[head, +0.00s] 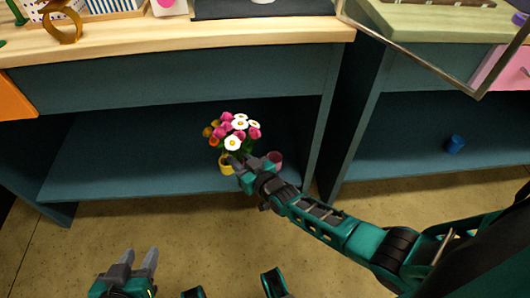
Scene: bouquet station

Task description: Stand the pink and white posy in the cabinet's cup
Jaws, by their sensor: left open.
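The pink and white posy (240,124) is upright at the cabinet's lower shelf, its blooms above my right gripper (237,163). The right gripper's tips are at its stems; whether they are closed on them I cannot tell. A yellow cup (226,168) is just left of the tips, below orange blooms (208,132). A pink cup (275,157) stands on the shelf behind my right gripper, partly hidden by it. The posy's stem ends are hidden, so I cannot tell which cup, if any, they are in. My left gripper (138,262) is open and empty at the bottom left, over the floor.
The teal cabinet (180,85) has a wooden top (200,36) overhanging the shelf (110,160). A side panel (325,130) closes its right side. A blue cup (454,144) stands in the neighbouring cabinet. The left part of the shelf is bare.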

